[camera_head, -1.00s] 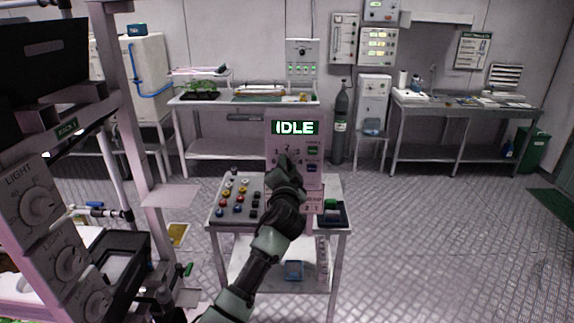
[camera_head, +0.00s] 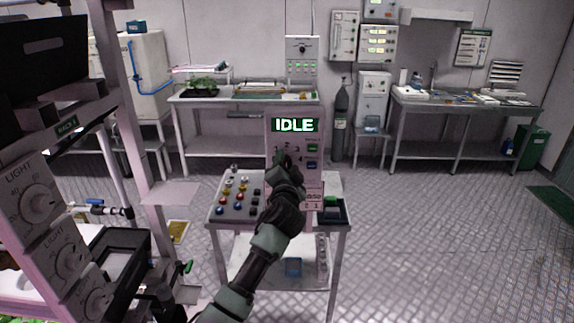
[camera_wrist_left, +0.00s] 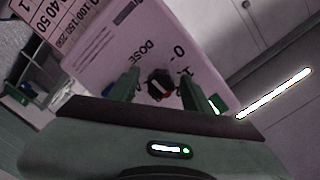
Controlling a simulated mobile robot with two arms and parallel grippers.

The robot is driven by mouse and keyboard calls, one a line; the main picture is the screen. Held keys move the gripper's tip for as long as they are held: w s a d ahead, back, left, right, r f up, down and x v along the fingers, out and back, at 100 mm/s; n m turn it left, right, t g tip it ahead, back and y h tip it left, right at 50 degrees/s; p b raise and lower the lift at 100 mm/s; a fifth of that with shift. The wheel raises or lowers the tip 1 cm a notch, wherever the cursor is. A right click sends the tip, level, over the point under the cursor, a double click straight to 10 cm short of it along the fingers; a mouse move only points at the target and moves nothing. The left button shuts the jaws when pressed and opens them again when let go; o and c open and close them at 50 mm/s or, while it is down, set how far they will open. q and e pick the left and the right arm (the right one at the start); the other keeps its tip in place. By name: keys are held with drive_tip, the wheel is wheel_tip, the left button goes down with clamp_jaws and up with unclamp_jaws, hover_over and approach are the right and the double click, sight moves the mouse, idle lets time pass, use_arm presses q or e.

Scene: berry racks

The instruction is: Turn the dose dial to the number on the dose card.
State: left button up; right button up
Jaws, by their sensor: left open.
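The pink-white dose panel (camera_head: 273,133) stands on a small trolley, and its screen (camera_head: 295,125) reads IDLE. In the left wrist view the dose dial (camera_wrist_left: 158,86) is a dark knob with a red and white mark, beside the word DOSE and the numbers 0 and 1. My left gripper (camera_head: 283,160) is open in front of the panel. Its fingers (camera_wrist_left: 161,92) lie on either side of the dial; whether they touch it I cannot tell. The gripper hides the dial in the head view. A small card (camera_head: 313,201) shows low on the panel; its print is too small to read. My right gripper is not in view.
A sloped box of coloured buttons (camera_head: 238,198) stands left of the panel, and a dark tray (camera_head: 333,213) with a green block stands right. A rack with LIGHT dials (camera_head: 38,203) is close on the left. The floor at right is clear.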

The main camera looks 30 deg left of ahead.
use_arm(q)
drive_tip(key=b+v, duration=0.2)
drive_tip(key=v, duration=0.5)
drive_tip(key=shift+s+d, duration=0.2)
drive_tip(key=shift+s, duration=0.15)
drive_tip(key=shift+f, duration=0.1)
